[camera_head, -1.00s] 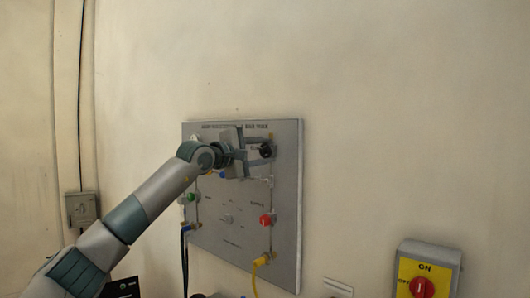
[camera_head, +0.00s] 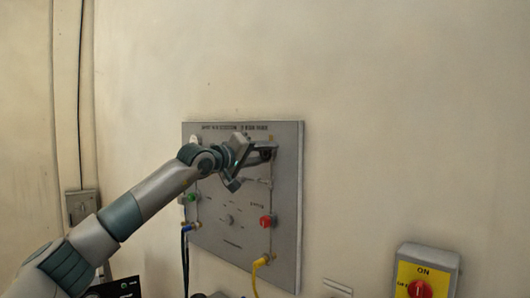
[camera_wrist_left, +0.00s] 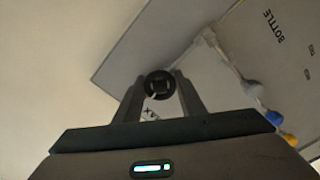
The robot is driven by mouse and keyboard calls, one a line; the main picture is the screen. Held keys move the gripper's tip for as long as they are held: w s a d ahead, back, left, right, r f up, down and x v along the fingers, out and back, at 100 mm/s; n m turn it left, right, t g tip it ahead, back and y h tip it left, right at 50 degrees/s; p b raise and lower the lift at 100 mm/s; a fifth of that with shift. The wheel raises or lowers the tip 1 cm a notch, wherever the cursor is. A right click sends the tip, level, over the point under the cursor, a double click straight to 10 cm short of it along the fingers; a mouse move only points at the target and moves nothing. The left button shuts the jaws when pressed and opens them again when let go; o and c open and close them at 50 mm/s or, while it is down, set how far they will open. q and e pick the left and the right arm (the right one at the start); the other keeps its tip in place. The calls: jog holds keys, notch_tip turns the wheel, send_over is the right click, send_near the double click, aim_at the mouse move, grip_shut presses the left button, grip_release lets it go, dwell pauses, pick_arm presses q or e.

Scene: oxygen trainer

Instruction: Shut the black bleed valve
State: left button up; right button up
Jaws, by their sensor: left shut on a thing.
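The black bleed valve (camera_wrist_left: 159,85) is a round black knob with a white mark, at the top right of the grey panel (camera_head: 287,215). In the left wrist view it sits between the two fingertips. My left gripper (camera_wrist_left: 160,90) is shut on the knob. In the head view my left gripper (camera_head: 262,154) reaches the panel's upper right and its fingers largely hide the knob. The gripper is tilted about its approach direction. My right gripper is not in view.
The panel also carries a green knob (camera_head: 192,197), a red knob (camera_head: 266,221) and a yellow hose (camera_head: 255,275). A yellow switch box (camera_head: 425,275) with a red knob is on the wall at lower right. The wall above the panel is clear.

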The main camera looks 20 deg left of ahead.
pick_arm(q)
jog(key=shift+f+m, duration=0.2)
jog(key=shift+m, duration=0.6)
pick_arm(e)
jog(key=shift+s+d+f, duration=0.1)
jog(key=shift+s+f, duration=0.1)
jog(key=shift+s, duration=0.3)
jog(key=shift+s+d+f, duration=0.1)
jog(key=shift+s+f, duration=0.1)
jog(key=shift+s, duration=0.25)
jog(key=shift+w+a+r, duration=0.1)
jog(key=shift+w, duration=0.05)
pick_arm(q)
jog(key=o, duration=1)
jog(key=shift+o, duration=0.2)
jog(key=shift+s+r, duration=0.1)
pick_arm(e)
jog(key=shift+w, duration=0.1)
